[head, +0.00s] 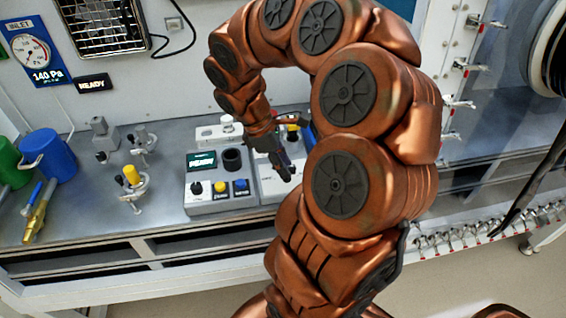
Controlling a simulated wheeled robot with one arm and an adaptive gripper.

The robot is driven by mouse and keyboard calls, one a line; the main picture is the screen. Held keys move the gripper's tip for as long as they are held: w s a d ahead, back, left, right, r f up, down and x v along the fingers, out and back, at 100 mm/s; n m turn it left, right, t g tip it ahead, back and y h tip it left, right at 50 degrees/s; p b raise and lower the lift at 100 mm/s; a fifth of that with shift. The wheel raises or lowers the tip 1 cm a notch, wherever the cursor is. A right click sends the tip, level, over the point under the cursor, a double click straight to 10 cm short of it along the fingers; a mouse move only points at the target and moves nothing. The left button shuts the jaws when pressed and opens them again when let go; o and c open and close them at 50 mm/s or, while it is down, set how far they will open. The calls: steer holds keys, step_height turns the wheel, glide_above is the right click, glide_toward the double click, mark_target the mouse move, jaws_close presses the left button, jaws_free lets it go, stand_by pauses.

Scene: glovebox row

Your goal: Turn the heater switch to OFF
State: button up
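My copper-coloured arm arches over the bench, and my gripper (284,168) points down over the grey control boxes. Its fingers are small and dark here, and I cannot tell whether they are open or shut. The left control box (208,207) has a lit green display (202,162), a black knob (196,188), a yellow button (219,187) and a blue button (240,185). The second control box (268,187) is partly hidden behind my gripper and arm. No label for the heater switch is readable, so I cannot tell which control it is.
A metal wire-grid unit (103,27) and an inlet gauge reading 140 Pa (30,50) are on the back wall, with a READY sign (93,84). Clamps, a yellow-capped fitting (131,175), and a blue cup (50,155) stand on the bench left. Valves line the right panel.

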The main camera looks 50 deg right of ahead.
steer(key=shift+o, duration=0.4)
steer(key=shift+w+a+r, duration=0.15)
steer(key=shift+w+r, duration=0.05)
steer(key=shift+r, duration=0.3)
steer(key=v, duration=1.1)
stand_by(0.3)
steer(key=s+a+f+m+y, duration=0.1)
steer(key=s+a+f+m, duration=0.3)
steer(key=s+a, duration=0.3)
steer(key=s+a+f+m+t+y, duration=0.1)
steer(key=s+a+f+m, duration=0.2)
steer(key=s+a+f, duration=0.2)
steer(key=s+a, duration=0.3)
steer(key=a, duration=0.4)
steer(key=shift+s+a+m+t+y, duration=0.2)
steer(key=shift+s+m+t+y, duration=0.1)
steer(key=shift+s+m+y, duration=0.1)
steer(key=shift+f, duration=0.15)
